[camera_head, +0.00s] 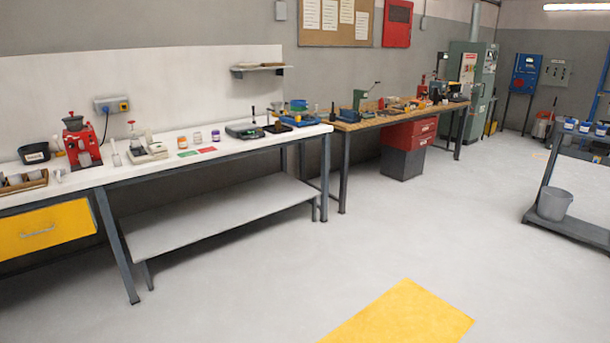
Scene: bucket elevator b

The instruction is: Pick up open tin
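No open tin can be made out for certain at this distance. Neither my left gripper nor my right gripper is in view.
A trolley (568,222) with a grey bucket (554,203) is at right. The floor in front is clear, with a yellow patch (400,318).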

